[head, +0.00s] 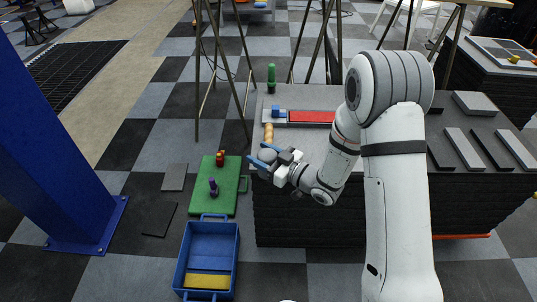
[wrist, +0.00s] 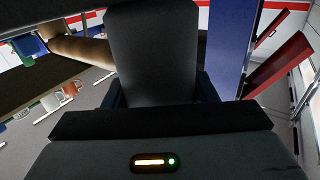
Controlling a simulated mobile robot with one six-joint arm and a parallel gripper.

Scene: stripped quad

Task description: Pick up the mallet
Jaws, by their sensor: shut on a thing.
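The mallet has a tan wooden handle (head: 268,133) and a grey head (head: 266,155). My gripper (head: 264,157), with blue fingertips, is closed around the head near the left edge of the grey-topped bench. The handle points away from me toward the blue block. In the wrist view the dark head (wrist: 152,50) fills the middle between the blue fingertips of my gripper (wrist: 160,92), and the handle (wrist: 80,48) sticks out to the left. I cannot tell whether the mallet touches the bench top.
On the bench (head: 330,185) are a red-topped tray (head: 312,117), a blue block (head: 278,113), a green bottle-like object (head: 271,78) and grey bars (head: 462,148) at right. A green board (head: 228,195) and a blue bin (head: 210,240) stand left of it.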

